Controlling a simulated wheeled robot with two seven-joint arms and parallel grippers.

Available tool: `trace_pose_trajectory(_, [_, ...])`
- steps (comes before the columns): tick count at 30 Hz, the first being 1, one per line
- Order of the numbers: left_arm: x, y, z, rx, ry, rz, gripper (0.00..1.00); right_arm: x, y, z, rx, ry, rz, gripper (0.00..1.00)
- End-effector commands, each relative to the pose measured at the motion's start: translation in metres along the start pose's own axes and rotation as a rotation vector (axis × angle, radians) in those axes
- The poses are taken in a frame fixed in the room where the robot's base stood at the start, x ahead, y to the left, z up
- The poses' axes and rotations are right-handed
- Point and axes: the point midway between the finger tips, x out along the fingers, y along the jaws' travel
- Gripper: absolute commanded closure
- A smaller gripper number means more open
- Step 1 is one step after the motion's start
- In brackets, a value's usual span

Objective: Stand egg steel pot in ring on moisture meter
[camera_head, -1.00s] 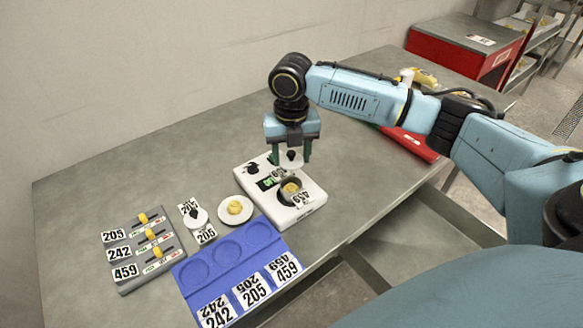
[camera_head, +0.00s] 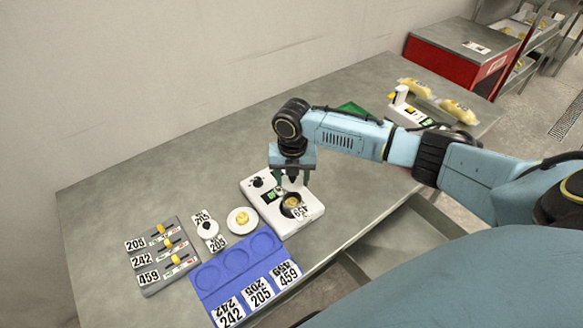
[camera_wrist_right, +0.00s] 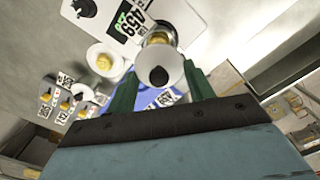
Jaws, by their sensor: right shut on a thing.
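The white moisture meter (camera_head: 263,210) stands on the table with a lit green display. The steel pot (camera_head: 284,211) with yellow egg food (camera_head: 291,202) inside and a 459 label sits at the meter's right end; the ring under it is hidden, so I cannot tell how it is seated. The pot also shows in the right wrist view (camera_wrist_right: 170,33). My right gripper (camera_head: 292,182) is shut on a white lid (camera_wrist_right: 172,68) with a black knob, just behind and above the pot. The lid overlaps the pot's edge in the wrist view. My left gripper is out of view.
A blue tray (camera_head: 222,279) with round recesses and number labels lies in front. A plate of yellow food (camera_head: 242,220) and another black-knobbed white lid (camera_head: 207,229) sit left of the meter. A grey slider panel (camera_head: 150,285) is farther left. Yellow bags (camera_head: 457,110) lie back right.

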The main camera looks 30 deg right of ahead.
Motion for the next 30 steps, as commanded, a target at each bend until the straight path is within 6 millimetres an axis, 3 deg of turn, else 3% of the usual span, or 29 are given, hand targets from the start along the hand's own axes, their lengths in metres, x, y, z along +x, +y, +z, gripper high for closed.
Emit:
trace_pose_trajectory(18, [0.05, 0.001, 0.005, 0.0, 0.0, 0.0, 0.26, 0.047, -0.001, 0.0, 0.0, 0.0, -0.001, 0.68])
trace_pose_trajectory(30, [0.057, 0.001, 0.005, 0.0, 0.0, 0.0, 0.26, 0.064, 0.0, 0.0, 0.001, 0.001, -0.001, 0.68])
